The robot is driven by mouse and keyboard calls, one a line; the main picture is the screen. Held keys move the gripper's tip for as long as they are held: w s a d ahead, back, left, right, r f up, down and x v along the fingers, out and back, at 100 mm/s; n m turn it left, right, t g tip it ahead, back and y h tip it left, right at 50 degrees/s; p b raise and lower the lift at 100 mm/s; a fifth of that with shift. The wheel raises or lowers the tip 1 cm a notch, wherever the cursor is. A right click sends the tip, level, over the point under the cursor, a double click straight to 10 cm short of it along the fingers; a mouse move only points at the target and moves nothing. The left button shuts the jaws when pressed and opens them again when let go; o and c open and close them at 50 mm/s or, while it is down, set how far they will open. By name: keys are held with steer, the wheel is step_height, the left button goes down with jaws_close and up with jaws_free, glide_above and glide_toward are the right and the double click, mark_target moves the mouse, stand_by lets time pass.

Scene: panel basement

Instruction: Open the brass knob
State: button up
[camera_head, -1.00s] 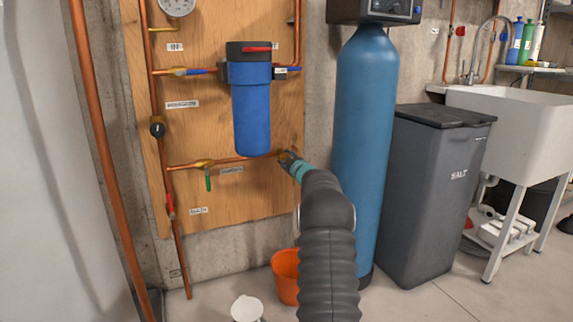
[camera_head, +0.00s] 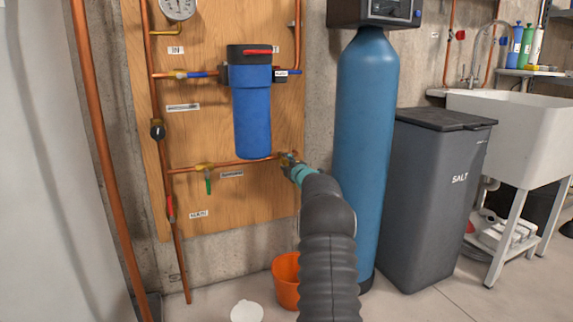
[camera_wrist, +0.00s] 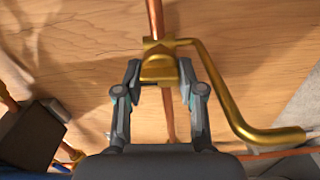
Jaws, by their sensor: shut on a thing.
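The brass knob (camera_wrist: 160,70) shows in the wrist view on a copper pipe against the wooden panel. My gripper (camera_wrist: 160,80) has one finger on each side of it and is shut on it. A bent brass pipe (camera_wrist: 222,85) runs from the fitting to the right and down. In the head view, my gripper (camera_head: 290,163) is at the right end of the lower copper pipe, near the panel's right edge. The arm and fingers hide most of the knob there.
A blue filter housing (camera_head: 252,110) hangs just above my gripper. A green-handled valve (camera_head: 207,182) is to the left on the same pipe. A blue tank (camera_head: 365,150) stands close on the right. An orange bucket (camera_head: 285,283) is on the floor below.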

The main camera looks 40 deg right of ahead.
stand_by(0.3)
steer(key=o, duration=1.1)
steer(key=v, duration=1.2)
steer(key=shift+a, duration=0.1)
